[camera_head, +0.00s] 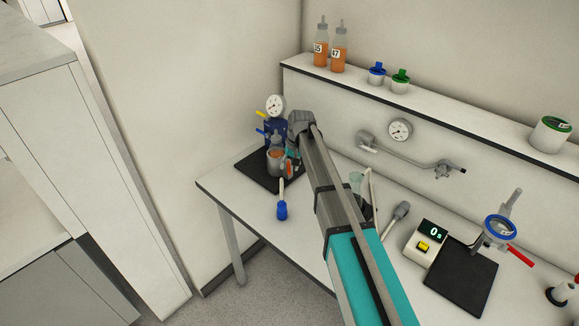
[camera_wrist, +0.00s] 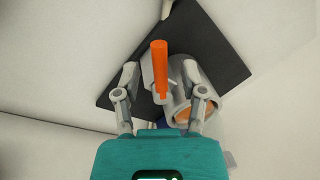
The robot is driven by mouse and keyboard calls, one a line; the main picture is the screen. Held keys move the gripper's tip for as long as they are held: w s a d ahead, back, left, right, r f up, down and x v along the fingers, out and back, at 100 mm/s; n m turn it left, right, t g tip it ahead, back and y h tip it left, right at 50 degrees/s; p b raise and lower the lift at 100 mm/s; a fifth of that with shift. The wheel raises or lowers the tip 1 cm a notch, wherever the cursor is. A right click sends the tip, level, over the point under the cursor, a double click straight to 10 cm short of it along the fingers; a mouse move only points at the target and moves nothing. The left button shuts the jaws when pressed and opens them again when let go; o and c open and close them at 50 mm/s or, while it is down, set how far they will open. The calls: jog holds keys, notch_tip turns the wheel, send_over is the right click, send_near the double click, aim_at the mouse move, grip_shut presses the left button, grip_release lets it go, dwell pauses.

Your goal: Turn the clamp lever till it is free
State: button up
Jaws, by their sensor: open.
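The clamp lever (camera_wrist: 160,70) is a straight orange bar beside a grey round vessel (camera_wrist: 182,88) with orange content. My gripper (camera_wrist: 160,78) is open, one finger on each side of the lever, with visible space between lever and fingers. I cannot tell how deep the fingers reach. In the head view the vessel (camera_head: 276,160) stands on a black mat at a blue device (camera_head: 272,132) with a gauge. There my gripper is small and partly hidden by my arm, close to the vessel.
A blue-handled tool (camera_head: 282,210) lies in front of the black mat (camera_head: 252,171). A timer (camera_head: 426,243), a dark plate (camera_head: 462,278) and a blue ring clamp (camera_head: 500,228) are on the right of the bench. Bottles (camera_head: 321,50) stand on the shelf.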

grip_shut()
